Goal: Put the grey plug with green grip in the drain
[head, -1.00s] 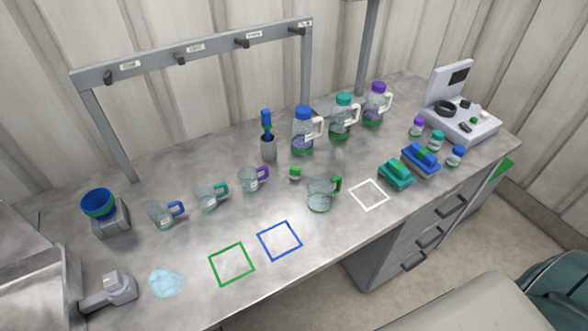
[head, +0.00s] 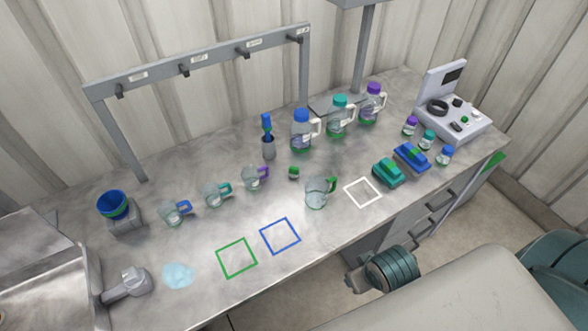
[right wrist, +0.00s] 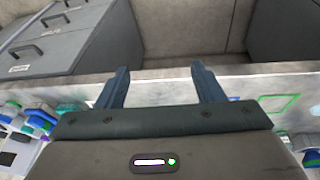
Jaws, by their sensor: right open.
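A small green-topped piece (head: 294,172) stands on the counter behind the clear green-handled jug. It is too small to tell whether it is the grey plug with green grip. The metal sink (head: 40,255) is at the lower left, cut off by the picture's edge. I cannot make out its drain. My right gripper shows in the right wrist view (right wrist: 160,70), open and empty, with drawers and the counter edge beyond its fingers. In the head view my right arm is in front of the counter's front edge. My left gripper is not in view.
A grey tap-like fitting (head: 128,284) stands by a pale blue puddle (head: 178,275). Green (head: 237,258), blue (head: 280,236) and white (head: 362,192) outlines mark the counter. Mugs, a green-handled jug (head: 317,192), bottles and blue and teal brushes or sponges (head: 410,157) stand around.

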